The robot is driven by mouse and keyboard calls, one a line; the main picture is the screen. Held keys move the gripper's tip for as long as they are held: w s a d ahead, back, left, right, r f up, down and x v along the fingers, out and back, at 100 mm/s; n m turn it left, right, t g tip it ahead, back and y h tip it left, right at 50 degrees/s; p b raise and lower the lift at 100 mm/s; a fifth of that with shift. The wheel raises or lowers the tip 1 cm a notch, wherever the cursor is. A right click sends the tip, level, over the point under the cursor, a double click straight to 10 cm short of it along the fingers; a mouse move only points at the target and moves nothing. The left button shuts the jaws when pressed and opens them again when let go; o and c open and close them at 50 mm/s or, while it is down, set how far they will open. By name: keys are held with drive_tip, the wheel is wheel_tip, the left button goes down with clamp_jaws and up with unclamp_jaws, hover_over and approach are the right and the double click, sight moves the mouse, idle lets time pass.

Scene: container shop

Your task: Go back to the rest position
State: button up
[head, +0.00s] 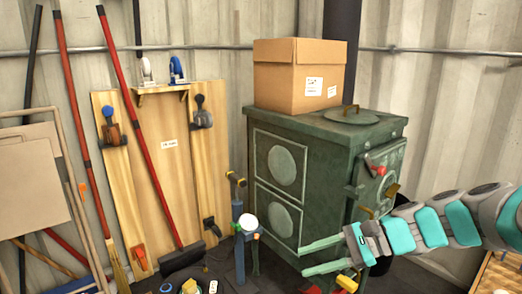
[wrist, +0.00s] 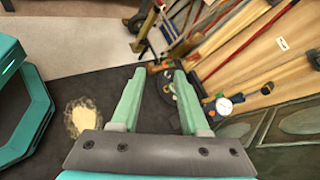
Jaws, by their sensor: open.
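My gripper (head: 322,257) reaches in from the right in the head view, in front of the lower part of the green stove. Its two pale green fingers are apart with nothing between them. In the wrist view my gripper (wrist: 158,95) is also open and empty, above a dark floor mat. My arm extends to the left across the front of the stove.
A green stove (head: 330,150) carries a cardboard box (head: 290,88). Wooden boards (head: 165,165) and red-handled tools lean on the wall at left. Clamps and small items crowd the floor. A pale patch (wrist: 82,116) lies on the dark mat (wrist: 110,90).

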drive_tip(key=s+a+f+n+g+h+p, duration=0.15)
drive_tip(key=s+n+h, duration=0.3)
drive_tip(key=s, duration=0.55)
drive_tip(key=s+a+f+n+g+h+p, duration=0.1)
drive_tip(key=s+n+g+h+p, duration=0.25)
drive_tip(key=s+n, duration=0.45)
drive_tip(key=s+d+n+t+h+p, duration=0.1)
drive_tip(key=s+d+h, duration=0.3)
drive_tip(key=s+d, duration=0.2)
drive_tip(key=shift+s+n, duration=0.35)
drive_tip(key=shift+s, duration=0.9)
